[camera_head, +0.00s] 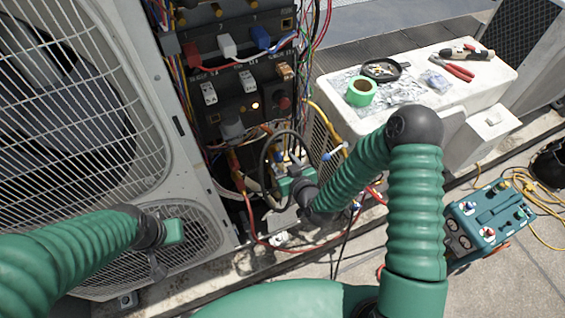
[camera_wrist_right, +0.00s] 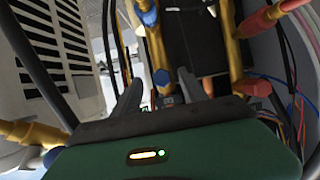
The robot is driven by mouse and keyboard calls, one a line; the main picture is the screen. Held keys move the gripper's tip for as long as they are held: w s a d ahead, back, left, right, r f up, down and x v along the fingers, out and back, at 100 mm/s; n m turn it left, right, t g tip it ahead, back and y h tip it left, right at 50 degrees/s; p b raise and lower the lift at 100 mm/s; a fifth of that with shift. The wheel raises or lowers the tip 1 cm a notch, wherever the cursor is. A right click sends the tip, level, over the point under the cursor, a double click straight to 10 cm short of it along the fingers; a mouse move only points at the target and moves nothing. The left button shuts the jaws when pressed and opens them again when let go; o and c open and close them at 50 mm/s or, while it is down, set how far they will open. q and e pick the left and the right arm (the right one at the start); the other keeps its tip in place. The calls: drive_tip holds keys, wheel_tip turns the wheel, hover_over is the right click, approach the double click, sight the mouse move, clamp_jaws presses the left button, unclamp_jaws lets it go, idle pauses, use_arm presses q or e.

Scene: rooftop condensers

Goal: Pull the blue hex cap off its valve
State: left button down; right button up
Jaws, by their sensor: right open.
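I cannot tell whether the fingertips reach alongside the cap. In the head view my right gripper (camera_head: 286,178) is at the low opening of the condenser, among pipes and hoses; its fingertips and the cap are hard to make out there. My left gripper (camera_head: 170,232) is in front of the lower fan grille, its fingers unclear.
Brass pipes and another blue fitting (camera_wrist_right: 148,16) crowd the wrist view; a red fitting (camera_wrist_right: 256,88) is on the right. Wires hang below the electrical panel (camera_head: 240,80). A white unit (camera_head: 430,105) with tape and pliers stands right, a teal gauge box (camera_head: 490,215) on the roof.

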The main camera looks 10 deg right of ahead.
drive_tip(key=shift+w+a, duration=0.15)
drive_tip(key=shift+a, duration=0.1)
drive_tip(key=shift+c, duration=0.9)
clamp_jaws()
idle(1.0)
